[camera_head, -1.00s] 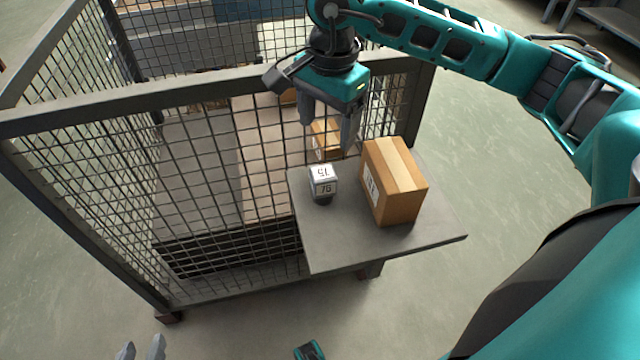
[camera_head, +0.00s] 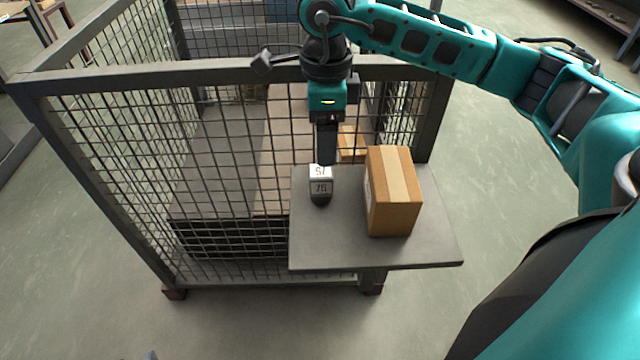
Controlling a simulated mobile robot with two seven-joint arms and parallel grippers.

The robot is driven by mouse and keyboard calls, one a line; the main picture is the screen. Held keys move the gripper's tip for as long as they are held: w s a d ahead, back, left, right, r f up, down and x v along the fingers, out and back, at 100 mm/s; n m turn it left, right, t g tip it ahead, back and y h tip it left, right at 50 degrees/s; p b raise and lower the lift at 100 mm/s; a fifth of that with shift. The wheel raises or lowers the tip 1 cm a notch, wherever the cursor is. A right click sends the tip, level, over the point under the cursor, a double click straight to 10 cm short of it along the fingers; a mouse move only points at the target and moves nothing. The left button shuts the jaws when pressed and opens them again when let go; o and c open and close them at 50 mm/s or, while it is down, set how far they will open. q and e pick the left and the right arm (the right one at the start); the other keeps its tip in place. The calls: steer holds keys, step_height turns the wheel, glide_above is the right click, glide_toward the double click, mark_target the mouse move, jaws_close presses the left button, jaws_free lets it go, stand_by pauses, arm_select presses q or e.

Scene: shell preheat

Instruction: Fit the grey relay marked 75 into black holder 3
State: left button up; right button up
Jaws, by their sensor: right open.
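The grey relay (camera_head: 320,186) stands on the grey shelf (camera_head: 340,252) outside the mesh cage. It has a pale top, a dark lower part, and marks on its top and front that read 75, partly turned. My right gripper (camera_head: 326,160) points down just behind and above the relay. It is open and seen edge-on, so its fingers overlap. Nothing shows between them, and I cannot tell whether they touch the relay. A small grey tip at the bottom edge looks like my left gripper (camera_head: 151,355). I make out no black holder 3.
A cardboard box (camera_head: 395,195) stands on the shelf right of the relay. Another box (camera_head: 351,143) shows behind it. The mesh cage (camera_head: 120,170) with its dark top rail (camera_head: 170,82) rises left of and behind the shelf. The shelf's front is bare.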

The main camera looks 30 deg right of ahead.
mark_target(321, 171)
step_height(321, 171, down, 6)
steer(key=shift+r+b, duration=0.15)
steer(key=shift+b, duration=0.25)
steer(key=f, duration=0.3)
steer(key=f+b, duration=0.1)
steer(key=f, duration=0.1)
steer(key=shift+w+a+f, duration=0.1)
steer(key=shift+w+a, duration=0.1)
steer(key=shift+a, duration=0.05)
steer(key=shift+c, duration=0.2)
steer(key=c, duration=1.2)
step_height(321, 171, up, 20)
steer(key=p, duration=0.3)
steer(key=shift+p, duration=0.4)
